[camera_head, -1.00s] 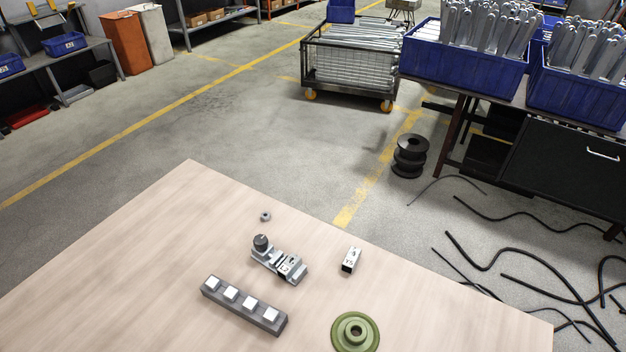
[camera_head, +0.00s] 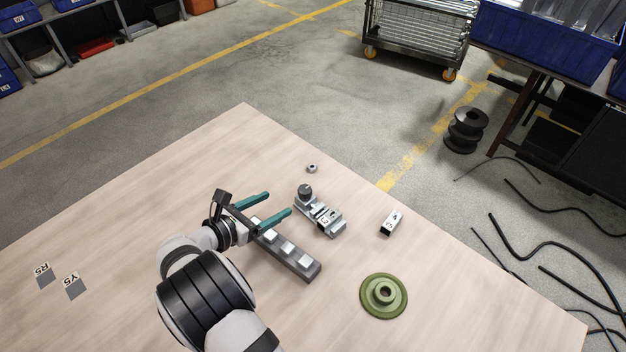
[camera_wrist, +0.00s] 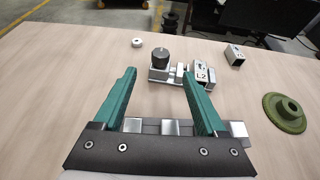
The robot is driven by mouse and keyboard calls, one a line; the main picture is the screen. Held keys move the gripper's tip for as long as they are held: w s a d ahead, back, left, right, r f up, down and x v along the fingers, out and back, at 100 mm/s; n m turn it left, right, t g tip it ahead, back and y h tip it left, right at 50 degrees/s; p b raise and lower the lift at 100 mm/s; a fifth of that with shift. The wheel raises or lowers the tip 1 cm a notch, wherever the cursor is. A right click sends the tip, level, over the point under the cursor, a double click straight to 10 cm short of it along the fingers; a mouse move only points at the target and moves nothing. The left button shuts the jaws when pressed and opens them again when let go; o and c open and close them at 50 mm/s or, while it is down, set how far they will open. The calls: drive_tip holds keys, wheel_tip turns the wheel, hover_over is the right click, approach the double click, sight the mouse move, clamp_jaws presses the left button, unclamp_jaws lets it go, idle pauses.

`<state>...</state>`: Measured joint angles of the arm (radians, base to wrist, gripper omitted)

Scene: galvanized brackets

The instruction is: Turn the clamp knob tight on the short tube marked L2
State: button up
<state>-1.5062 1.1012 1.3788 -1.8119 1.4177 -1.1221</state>
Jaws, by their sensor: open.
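The clamp (camera_head: 313,206) is a grey metal fixture on the wooden table with a dark round knob (camera_head: 305,191) upright at its left end. The short tube marked L2 (camera_head: 327,219) sits at the clamp's right part; its label also shows in the wrist view (camera_wrist: 203,75). My gripper (camera_head: 280,204), with two teal fingers, is open and empty, to the left of the clamp and above the grey rail. In the wrist view the knob (camera_wrist: 160,56) stands beyond the fingertips, between their lines. The fingers appear apart from the clamp.
The grey rail with several white blocks (camera_head: 311,267) lies just below my gripper. Another short tube (camera_head: 391,222), a small nut (camera_head: 312,168) and a green flanged disc (camera_head: 384,296) stand around. Two marked tags (camera_head: 74,286) lie at left. The back-left tabletop is clear.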

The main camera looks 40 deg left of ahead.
sight(305, 189)
drive_tip(key=x, duration=1.2)
drive_tip(key=shift+w+d+f, duration=0.1)
drive_tip(key=shift+d, duration=0.1)
clamp_jaws()
